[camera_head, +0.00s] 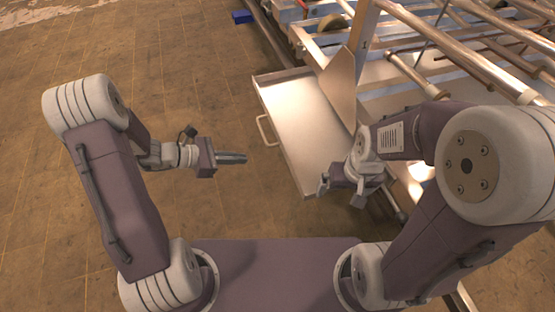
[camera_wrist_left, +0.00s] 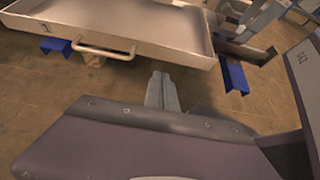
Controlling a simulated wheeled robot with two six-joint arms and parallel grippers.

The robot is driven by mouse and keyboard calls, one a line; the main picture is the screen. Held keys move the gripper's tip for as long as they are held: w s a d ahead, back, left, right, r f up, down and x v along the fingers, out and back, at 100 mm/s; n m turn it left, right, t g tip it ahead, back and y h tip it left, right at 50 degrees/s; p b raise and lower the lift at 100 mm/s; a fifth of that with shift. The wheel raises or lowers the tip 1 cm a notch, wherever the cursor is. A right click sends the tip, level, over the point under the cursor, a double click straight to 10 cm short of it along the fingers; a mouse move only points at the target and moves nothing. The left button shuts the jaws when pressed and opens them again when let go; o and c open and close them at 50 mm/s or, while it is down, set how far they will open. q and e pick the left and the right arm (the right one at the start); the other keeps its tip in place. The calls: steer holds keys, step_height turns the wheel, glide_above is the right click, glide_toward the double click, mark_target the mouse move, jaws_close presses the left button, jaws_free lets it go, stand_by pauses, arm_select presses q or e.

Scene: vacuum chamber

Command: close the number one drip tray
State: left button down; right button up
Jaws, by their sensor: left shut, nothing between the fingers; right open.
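The drip tray (camera_head: 303,122) is a shallow metal tray that sticks out from the machine in the head view. Its front faces left and carries a loop handle (camera_head: 265,131). In the left wrist view the tray (camera_wrist_left: 150,22) shows a numeral 1 on its front panel, beside the handle (camera_wrist_left: 103,51). My left gripper (camera_head: 243,158) is shut and empty, just left of the tray front and apart from it, a little nearer than the handle. It also shows in the left wrist view (camera_wrist_left: 162,80). My right gripper (camera_head: 342,190) is open and empty near the tray's near corner.
The machine's metal frame with pipes (camera_head: 455,50) fills the upper right. An upright metal plate (camera_head: 343,85) stands at the tray's inner side. Blue blocks (camera_wrist_left: 233,76) show below the tray in the left wrist view. The tiled floor (camera_head: 200,60) on the left is clear.

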arm_select(q)
steer(key=b, duration=0.4)
glide_toward(287, 156)
steer(key=x, duration=0.3)
steer(key=f+x, duration=0.1)
steer(key=x, duration=0.1)
steer(key=shift+a+f, duration=0.1)
steer(key=shift+f, duration=0.05)
steer(key=shift+w+d, duration=0.25)
steer(key=shift+d, duration=0.4)
arm_select(e)
steer(key=shift+f, duration=2.4)
